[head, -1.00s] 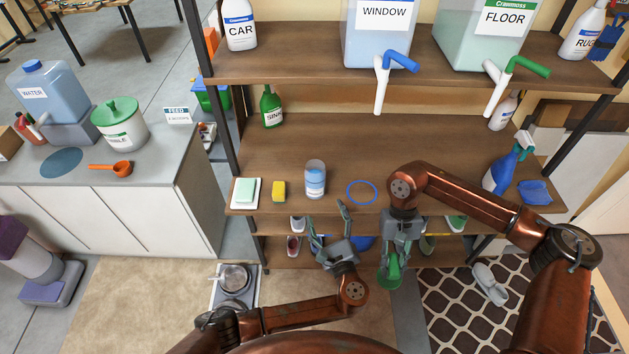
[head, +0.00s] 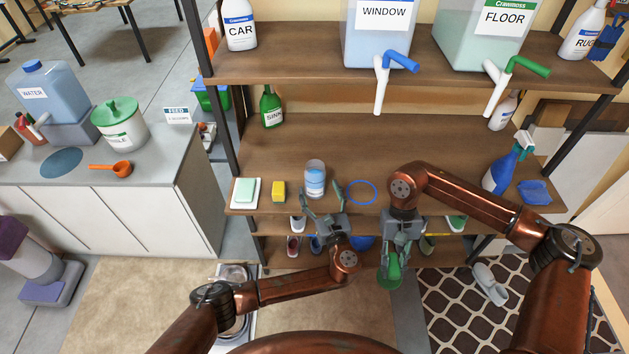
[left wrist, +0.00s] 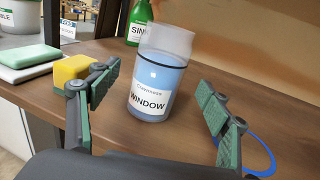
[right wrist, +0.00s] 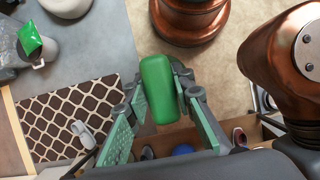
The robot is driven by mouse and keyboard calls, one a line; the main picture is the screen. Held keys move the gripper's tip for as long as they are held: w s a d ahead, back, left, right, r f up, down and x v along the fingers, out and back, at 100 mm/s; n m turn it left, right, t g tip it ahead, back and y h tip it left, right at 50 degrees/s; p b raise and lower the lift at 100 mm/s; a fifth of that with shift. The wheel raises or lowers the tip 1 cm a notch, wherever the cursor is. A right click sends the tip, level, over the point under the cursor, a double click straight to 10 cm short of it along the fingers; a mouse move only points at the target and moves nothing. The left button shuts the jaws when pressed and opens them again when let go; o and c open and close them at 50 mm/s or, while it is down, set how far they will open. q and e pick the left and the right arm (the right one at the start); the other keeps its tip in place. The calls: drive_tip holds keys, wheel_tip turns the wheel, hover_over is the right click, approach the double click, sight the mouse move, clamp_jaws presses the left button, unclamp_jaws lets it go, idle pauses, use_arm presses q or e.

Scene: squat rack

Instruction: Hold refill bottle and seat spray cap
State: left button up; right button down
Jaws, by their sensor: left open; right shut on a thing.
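The refill bottle (head: 315,180), a clear cylinder of blue liquid with a WINDOW label, stands upright on the middle shelf near its front edge. It also shows in the left wrist view (left wrist: 155,85), between and beyond the open fingers. My left gripper (head: 322,200) is open just in front of the bottle, with no contact visible. My right gripper (head: 396,258) is shut on a green thing (head: 390,272), in front of the shelf. In the right wrist view this green part (right wrist: 168,88) is rounded and smooth; I cannot tell whether it is the spray cap.
A yellow sponge (head: 278,191) and a soap dish (head: 244,194) stand left of the bottle. A blue ring (head: 362,192) lies to its right. A blue spray bottle (head: 500,170) stands further right. The shelf (head: 330,140) behind the bottle is clear.

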sight(313, 172)
use_arm(q)
drive_tip(key=shift+x, duration=2.9)
drive_tip(key=shift+c, duration=0.6)
drive_tip(key=c, duration=1.7)
